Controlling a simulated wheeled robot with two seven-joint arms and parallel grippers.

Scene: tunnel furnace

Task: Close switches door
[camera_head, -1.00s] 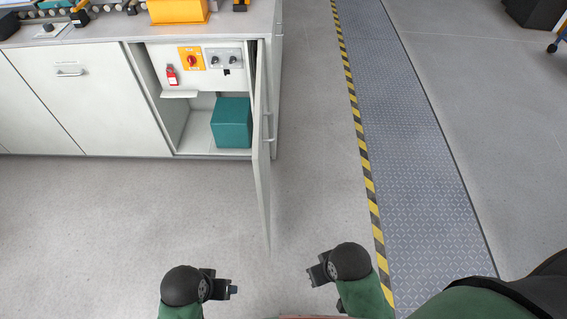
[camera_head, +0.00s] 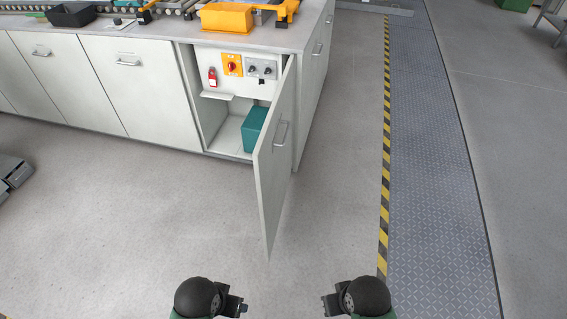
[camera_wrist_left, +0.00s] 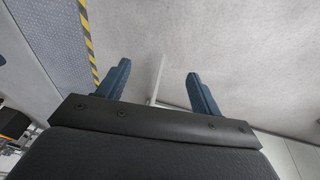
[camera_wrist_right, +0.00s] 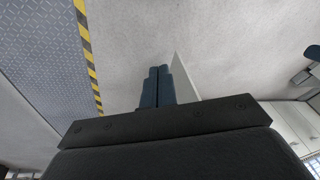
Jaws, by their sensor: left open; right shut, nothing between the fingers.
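The switches door (camera_head: 273,160) is a pale grey cabinet door with a bar handle (camera_head: 281,133). It stands open, swung out toward me from the right side of the switch compartment. Inside are a red rotary switch on an orange plate (camera_head: 233,65), a grey panel with two black knobs (camera_head: 261,69) and a red tag (camera_head: 212,76). My left gripper (camera_head: 240,306) is open and empty, in front of the door's lower edge and apart from it. My right gripper (camera_head: 327,305) is shut and empty, right of the door. The door's edge shows beyond the fingers in both wrist views.
A teal box (camera_head: 254,128) sits on the compartment floor, partly hidden by the door. The counter (camera_head: 180,32) carries an orange bin (camera_head: 227,17) and a black tray (camera_head: 71,14). Bare floor lies around the door. A yellow-black stripe (camera_head: 385,150) runs at right.

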